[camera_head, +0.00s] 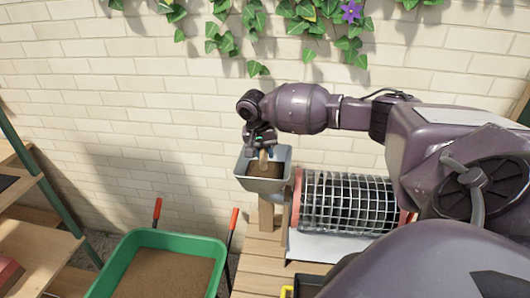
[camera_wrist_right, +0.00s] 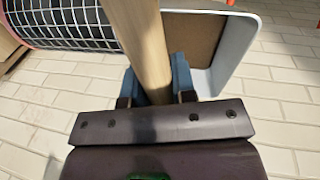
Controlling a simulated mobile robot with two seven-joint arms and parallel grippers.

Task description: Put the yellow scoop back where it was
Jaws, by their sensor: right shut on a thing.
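My right gripper (camera_head: 262,147) is over the grey hopper (camera_head: 279,184), in front of the brick wall. It is shut on a wooden handle (camera_head: 263,161). In the right wrist view the blue fingers of the right gripper (camera_wrist_right: 157,84) close on both sides of this round, pale wooden handle (camera_wrist_right: 139,35), which runs up out of the picture. No yellow scoop head shows on the handle, so I cannot tell its colour or whether it is the scoop. A small yellow edge (camera_head: 287,291) shows at the bottom of the head view, mostly hidden. My left gripper is out of view.
The hopper holds brown soil (camera_head: 266,171) and joins a wire-mesh drum (camera_head: 350,202) on a wooden table (camera_head: 258,254). A green wheelbarrow (camera_head: 121,256) full of soil with red grips stands at lower left. Wooden shelves (camera_head: 40,235) are at far left. Ivy hangs above.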

